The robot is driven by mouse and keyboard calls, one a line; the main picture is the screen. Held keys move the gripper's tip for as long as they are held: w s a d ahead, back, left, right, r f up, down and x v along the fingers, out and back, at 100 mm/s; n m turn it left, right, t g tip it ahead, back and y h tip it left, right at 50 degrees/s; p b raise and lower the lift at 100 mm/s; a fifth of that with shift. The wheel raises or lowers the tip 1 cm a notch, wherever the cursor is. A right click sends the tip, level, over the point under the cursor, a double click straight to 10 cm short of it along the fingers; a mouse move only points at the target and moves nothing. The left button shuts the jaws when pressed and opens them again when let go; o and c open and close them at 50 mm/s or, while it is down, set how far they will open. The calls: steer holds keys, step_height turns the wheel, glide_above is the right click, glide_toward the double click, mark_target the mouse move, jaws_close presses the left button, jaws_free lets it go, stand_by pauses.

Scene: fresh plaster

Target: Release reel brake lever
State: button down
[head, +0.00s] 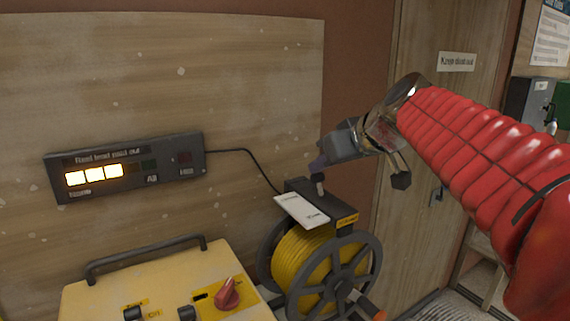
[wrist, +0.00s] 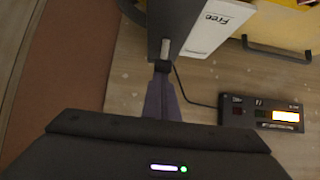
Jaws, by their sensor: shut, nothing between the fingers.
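The reel (head: 312,262) wound with yellow cable stands at the lower middle of the head view. On top is a dark brake box (head: 345,212) with a short lever (head: 319,187), a metal stem with a dark knob. The lever also shows in the wrist view (wrist: 165,48). A white plate (head: 301,210) lies beside it; in the wrist view this plate (wrist: 217,22) reads "Free". My gripper (head: 318,164) is shut and empty, its purple-grey fingertips (wrist: 161,78) right at the knob. I cannot tell whether they touch it.
A display panel (head: 127,168) with three lit yellow segments hangs on the plastered wall, its cable running to the brake box. A yellow control box (head: 165,285) with a dark handle and red knob stands left of the reel. A wooden door (head: 425,150) is behind my arm.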

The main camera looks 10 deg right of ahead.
steer(key=shift+s+d, duration=0.15)
steer(key=shift+s, duration=0.45)
steer(key=shift+s+f, duration=0.15)
steer(key=shift+s, duration=0.35)
steer(key=shift+s+d, duration=0.1)
steer(key=shift+s, duration=0.05)
steer(key=shift+d+t, duration=0.15)
steer(key=shift+t, duration=0.15)
steer(key=shift+w, duration=0.2)
steer(key=shift+w+a+f, duration=0.1)
steer(key=shift+w+a, duration=0.15)
steer(key=shift+w, duration=0.3)
steer(key=shift+r, duration=0.2)
